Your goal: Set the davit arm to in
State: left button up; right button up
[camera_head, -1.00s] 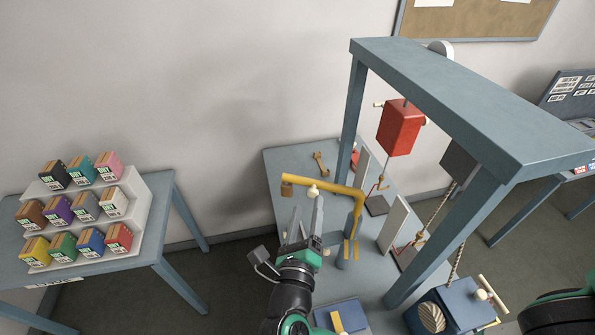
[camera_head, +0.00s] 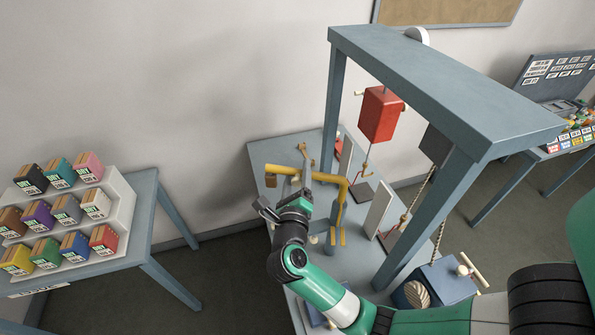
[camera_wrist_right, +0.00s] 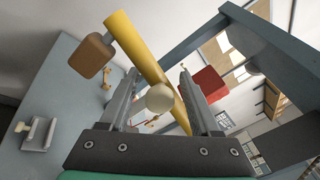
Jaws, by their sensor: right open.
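The yellow davit arm (camera_head: 328,178) reaches left from its post (camera_head: 338,208) on the grey-blue table (camera_head: 263,150). A brown block (camera_wrist_right: 91,56) hangs at its free end. A pale round knob (camera_wrist_right: 160,98) on the arm shows in the right wrist view. My right gripper (camera_head: 303,172) is at the davit arm's outer half, fingers pointing away. In the wrist view its fingers (camera_wrist_right: 157,90) are open, with the knob and the yellow bar (camera_wrist_right: 135,47) between them. I cannot tell whether either finger touches. My left gripper is out of view.
A blue-grey frame (camera_head: 430,80) stands over the table, with a red box (camera_head: 380,115) hanging in it. A white panel (camera_head: 378,212) stands right of the post. A blue box with a crank (camera_head: 440,283) is at the front right. A stepped rack (camera_head: 120,205) of coloured boxes is left.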

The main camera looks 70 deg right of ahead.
jog(key=shift+w+d, duration=0.1)
jog(key=shift+d, duration=0.05)
grip_shut()
jog(key=shift+r, duration=0.1)
dwell(1.3)
